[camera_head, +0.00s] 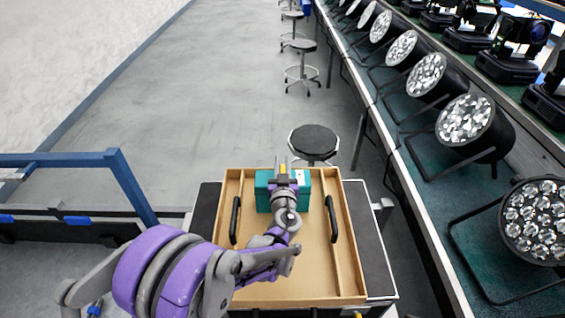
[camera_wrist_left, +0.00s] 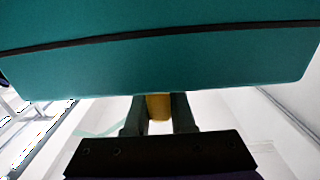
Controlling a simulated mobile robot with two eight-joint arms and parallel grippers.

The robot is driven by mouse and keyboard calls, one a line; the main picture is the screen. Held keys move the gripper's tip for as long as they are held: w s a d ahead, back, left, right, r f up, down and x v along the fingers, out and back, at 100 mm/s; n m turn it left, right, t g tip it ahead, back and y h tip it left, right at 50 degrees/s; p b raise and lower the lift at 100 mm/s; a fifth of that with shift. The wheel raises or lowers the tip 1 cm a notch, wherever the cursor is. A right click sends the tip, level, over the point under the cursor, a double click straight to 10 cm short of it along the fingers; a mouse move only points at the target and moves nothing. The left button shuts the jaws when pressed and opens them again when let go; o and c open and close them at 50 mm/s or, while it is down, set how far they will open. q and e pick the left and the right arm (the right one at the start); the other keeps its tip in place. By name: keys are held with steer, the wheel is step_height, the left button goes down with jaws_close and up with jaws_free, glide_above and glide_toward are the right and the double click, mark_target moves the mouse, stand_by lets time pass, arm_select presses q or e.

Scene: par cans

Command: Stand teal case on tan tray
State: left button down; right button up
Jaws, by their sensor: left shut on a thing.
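The teal case (camera_head: 262,197) shows at the far part of the tan tray (camera_head: 285,291), behind my left arm's wrist. My left gripper (camera_head: 282,170) is at the case, its fingers shut around a small yellow part. In the left wrist view the case (camera_wrist_left: 160,65) fills the top with a dark seam across it. The fingers (camera_wrist_left: 158,115) there close on the yellow part at the case's edge. I cannot tell whether the case touches the tray floor. My wrist hides the middle of the case. My right gripper is not in view.
The tray has raised rims, inner side strips and two black handles (camera_head: 235,220) (camera_head: 331,219). It sits on a dark-topped cart (camera_head: 366,240). A black stool (camera_head: 313,140) stands just beyond. A long bench with several par cans (camera_head: 465,120) runs along the right. A blue rail (camera_head: 133,185) is left.

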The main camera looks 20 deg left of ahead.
arm_select(q)
steer(key=c, duration=0.7)
jaws_free()
